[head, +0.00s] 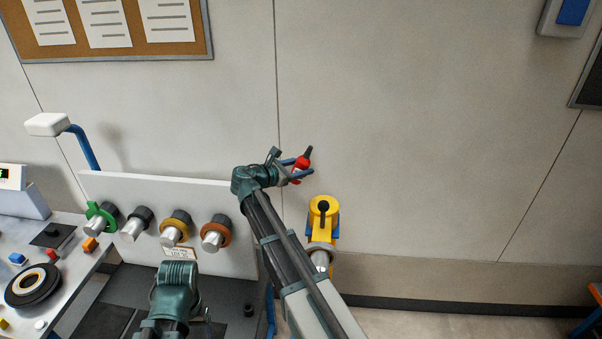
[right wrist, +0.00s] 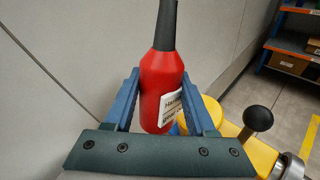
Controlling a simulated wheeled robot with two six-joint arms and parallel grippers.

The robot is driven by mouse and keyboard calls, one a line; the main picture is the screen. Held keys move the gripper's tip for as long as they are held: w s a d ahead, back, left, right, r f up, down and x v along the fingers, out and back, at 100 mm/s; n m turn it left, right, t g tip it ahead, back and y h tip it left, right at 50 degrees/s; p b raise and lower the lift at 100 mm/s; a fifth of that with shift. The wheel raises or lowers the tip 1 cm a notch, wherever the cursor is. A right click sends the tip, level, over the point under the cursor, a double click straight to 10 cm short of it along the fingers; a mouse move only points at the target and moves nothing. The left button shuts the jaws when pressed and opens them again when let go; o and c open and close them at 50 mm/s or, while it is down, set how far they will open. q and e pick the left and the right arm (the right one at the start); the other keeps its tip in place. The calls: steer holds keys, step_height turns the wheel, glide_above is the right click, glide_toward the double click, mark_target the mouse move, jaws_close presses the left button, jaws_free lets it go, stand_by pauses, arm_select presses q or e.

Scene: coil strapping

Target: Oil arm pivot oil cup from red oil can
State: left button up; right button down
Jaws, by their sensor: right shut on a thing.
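The red oil can (head: 302,163) has a dark tapered spout and a white label. It is upright in the right wrist view (right wrist: 163,88), between the blue fingers of my right gripper (right wrist: 160,85). My right gripper is shut on the can and holds it in the air by the wall, above and slightly left of a yellow arm unit (head: 325,231). This yellow unit has a black ball knob (head: 323,206) on it and a metal cylinder below. I cannot make out an oil cup for certain.
A white panel (head: 170,190) with several metal spindles with coloured collars stands left of my right arm. A bench (head: 65,290) with a black tape roll (head: 33,285) is at far left. A blue shelf (right wrist: 285,45) stands farther back.

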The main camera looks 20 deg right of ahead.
steer(key=shift+n, duration=0.3)
steer(key=shift+f+h+b, duration=0.15)
steer(key=shift+h+b, duration=0.25)
steer(key=shift+b, duration=0.35)
step_height(320, 180, up, 8)
steer(key=p, duration=0.7)
steer(key=shift+f, duration=0.25)
step_height(320, 180, down, 13)
steer(key=b, duration=1.3)
steer(key=shift+f, duration=0.15)
